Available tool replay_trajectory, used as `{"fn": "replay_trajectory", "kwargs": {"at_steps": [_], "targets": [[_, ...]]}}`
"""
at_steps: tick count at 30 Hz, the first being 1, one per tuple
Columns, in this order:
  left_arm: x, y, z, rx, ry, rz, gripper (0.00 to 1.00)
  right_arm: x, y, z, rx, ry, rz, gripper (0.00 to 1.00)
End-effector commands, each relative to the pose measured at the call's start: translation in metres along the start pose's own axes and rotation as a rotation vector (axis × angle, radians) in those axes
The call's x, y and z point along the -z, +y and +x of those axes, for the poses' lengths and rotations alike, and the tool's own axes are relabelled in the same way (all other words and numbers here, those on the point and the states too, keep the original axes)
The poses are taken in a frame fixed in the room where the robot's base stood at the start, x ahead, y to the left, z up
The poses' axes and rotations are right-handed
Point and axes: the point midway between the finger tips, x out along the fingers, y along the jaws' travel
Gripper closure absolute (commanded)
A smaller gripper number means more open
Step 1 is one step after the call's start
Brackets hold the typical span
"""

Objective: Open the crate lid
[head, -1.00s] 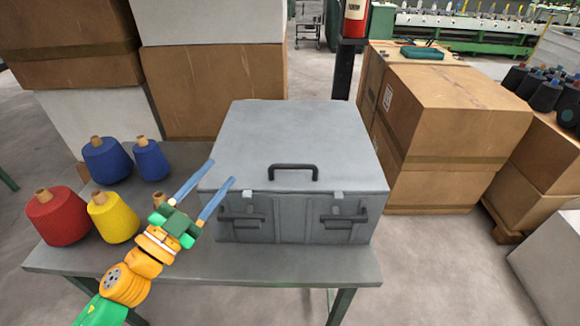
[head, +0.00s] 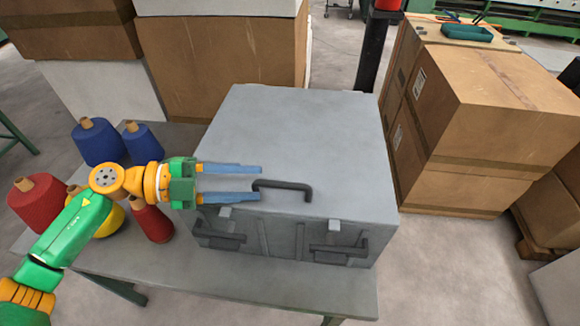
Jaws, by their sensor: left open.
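The grey crate (head: 330,140) stands on the table with its lid shut. A dark handle (head: 283,185) is fixed on the lid near its front edge. Two latches with dark grips show on the front face. My left gripper (head: 262,182) is open, its two blue fingers pointing right over the front left part of the lid. My right gripper does not show.
Blue, red and yellow thread cones stand on the table's left side, partly behind my left arm; one red cone (head: 152,223) is just below the gripper. Cardboard boxes (head: 480,110) stand to the right and behind. The table's front edge (head: 290,300) is clear.

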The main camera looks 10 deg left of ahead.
Motion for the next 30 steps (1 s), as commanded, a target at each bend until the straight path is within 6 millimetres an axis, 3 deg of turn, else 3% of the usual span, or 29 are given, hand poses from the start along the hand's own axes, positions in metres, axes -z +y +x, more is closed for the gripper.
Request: {"fn": "replay_trajectory", "kwargs": {"at_steps": [9, 18, 24, 30], "targets": [[0.003, -0.004, 0.058, 0.004, 0.004, 0.000, 0.53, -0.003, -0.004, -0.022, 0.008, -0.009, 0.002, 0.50], [0.001, -0.001, 0.065, 0.002, 0.002, 0.001, 0.53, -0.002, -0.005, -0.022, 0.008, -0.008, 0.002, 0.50], [0.001, -0.001, 0.065, 0.002, 0.002, 0.001, 1.00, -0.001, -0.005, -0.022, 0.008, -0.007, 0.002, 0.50], [0.001, -0.001, 0.065, 0.002, 0.002, 0.001, 1.00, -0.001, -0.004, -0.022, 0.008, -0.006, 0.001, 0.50]]}}
